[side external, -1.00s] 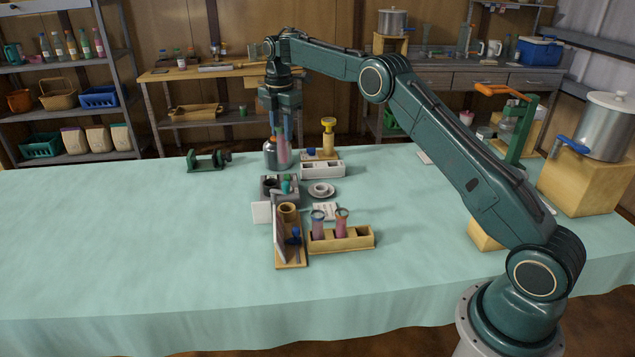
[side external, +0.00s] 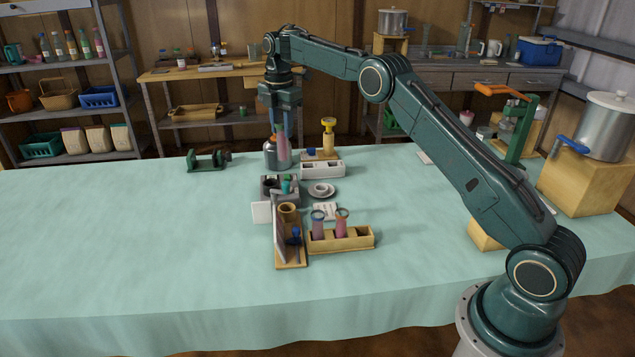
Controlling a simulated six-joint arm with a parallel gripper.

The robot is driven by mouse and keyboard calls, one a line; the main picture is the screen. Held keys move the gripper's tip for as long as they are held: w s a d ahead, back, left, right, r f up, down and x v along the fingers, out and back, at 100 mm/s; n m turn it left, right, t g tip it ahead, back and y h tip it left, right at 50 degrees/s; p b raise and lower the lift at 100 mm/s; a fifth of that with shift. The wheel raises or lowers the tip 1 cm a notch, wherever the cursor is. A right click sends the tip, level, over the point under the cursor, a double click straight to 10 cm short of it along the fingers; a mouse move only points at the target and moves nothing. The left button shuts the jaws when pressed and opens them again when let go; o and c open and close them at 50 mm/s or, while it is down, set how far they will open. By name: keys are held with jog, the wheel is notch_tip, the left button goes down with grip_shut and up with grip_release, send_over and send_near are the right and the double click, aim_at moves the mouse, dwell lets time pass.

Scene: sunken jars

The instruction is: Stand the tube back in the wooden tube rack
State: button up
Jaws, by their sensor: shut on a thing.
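My gripper (side external: 279,128) is shut on a pink tube (side external: 284,147), which hangs upright below the fingers near the far side of the table. Its lower end shows close to a grey metal flask (side external: 271,158); I cannot tell whether they touch. The wooden tube rack (side external: 345,244) stands nearer the camera, in front and to the right of my gripper. Two pink tubes (side external: 318,227) (side external: 342,223) stand in its left and middle parts, and an open slot shows at its right end.
A white block with holes (side external: 322,171) and a yellow-topped stand (side external: 328,137) are right of the held tube. A grey holder (side external: 268,188), a saucer with a cup (side external: 321,190) and a wooden stand with a panel (side external: 290,262) crowd the way to the rack.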

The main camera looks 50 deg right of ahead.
jog(key=shift+s+d, duration=0.1)
jog(key=s+d+f, duration=0.2)
jog(key=s+f, duration=0.4)
jog(key=s, duration=0.5)
jog(key=s+d+f, duration=0.3)
jog(key=s+f, duration=0.2)
jog(key=s, duration=0.7)
jog(key=shift+s+f, duration=0.2)
jog(key=shift+f, duration=0.2)
jog(key=shift+f, duration=0.2)
notch_tip(320, 180, down, 7)
dwell(1.2)
jog(key=shift+f, duration=0.5)
dwell(0.8)
jog(key=o, duration=1.1)
